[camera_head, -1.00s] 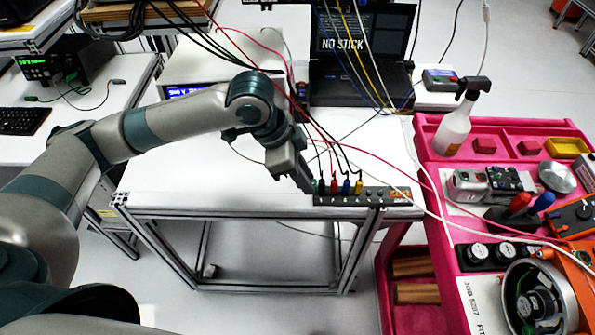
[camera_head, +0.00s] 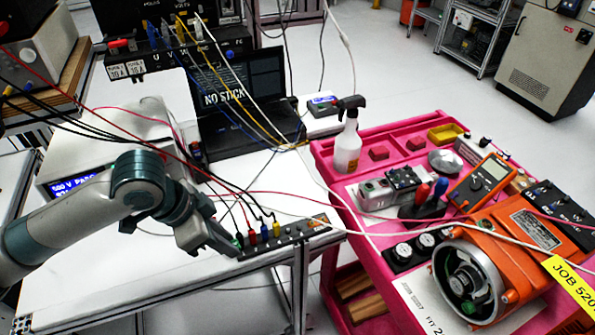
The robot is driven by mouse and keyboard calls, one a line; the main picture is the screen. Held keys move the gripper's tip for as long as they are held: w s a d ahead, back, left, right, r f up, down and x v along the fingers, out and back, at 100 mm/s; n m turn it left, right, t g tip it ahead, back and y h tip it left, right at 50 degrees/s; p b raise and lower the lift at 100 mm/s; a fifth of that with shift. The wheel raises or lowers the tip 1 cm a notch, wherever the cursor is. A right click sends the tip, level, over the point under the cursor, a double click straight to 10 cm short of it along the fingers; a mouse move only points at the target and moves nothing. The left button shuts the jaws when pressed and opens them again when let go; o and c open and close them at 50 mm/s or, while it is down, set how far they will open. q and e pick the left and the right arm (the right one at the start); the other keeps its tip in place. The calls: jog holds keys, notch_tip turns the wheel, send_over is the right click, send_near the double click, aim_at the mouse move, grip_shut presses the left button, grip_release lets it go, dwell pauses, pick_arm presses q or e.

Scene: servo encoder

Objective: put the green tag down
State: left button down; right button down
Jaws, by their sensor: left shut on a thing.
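My left gripper (camera_head: 229,245) reaches down at the left end of a dark terminal strip (camera_head: 290,238) on the front edge of the white table. It is shut on a small green piece (camera_head: 239,239), most likely the green tag, largely hidden by the fingers. I cannot tell whether the green piece touches the strip. My right gripper is not in view.
The white table (camera_head: 130,270) holds a bench instrument (camera_head: 85,165) and a laptop (camera_head: 240,110). Several cables hang across the strip and my arm. A pink cart (camera_head: 345,205) stands to the right with a spray bottle (camera_head: 348,145), an orange motor (camera_head: 500,255) and a multimeter (camera_head: 482,182).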

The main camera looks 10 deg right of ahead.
pick_arm(q)
jog(key=shift+w+a+f+n, duration=0.2)
jog(key=shift+f+n, duration=0.15)
jog(key=shift+n, duration=0.05)
jog(key=w+a+f+n, duration=0.1)
jog(key=n, duration=0.1)
jog(key=a+f+n+t+y, duration=0.1)
jog(key=a+n, duration=0.1)
jog(key=w+a+f+n+t+y, duration=0.1)
jog(key=f+n, duration=0.1)
jog(key=shift+w+a+n, duration=0.2)
jog(key=shift+w+n, duration=0.15)
jog(key=shift+n, duration=0.05)
jog(key=a+f+n, duration=0.1)
jog(key=n, duration=0.1)
jog(key=a+f+n+y, duration=0.1)
jog(key=a+n, duration=0.1)
jog(key=w+a+n+t+y, duration=0.1)
jog(key=a+n, duration=0.1)
jog(key=shift+a+f, duration=0.15)
jog(key=shift+f, duration=0.25)
jog(key=shift+s, duration=0.1)
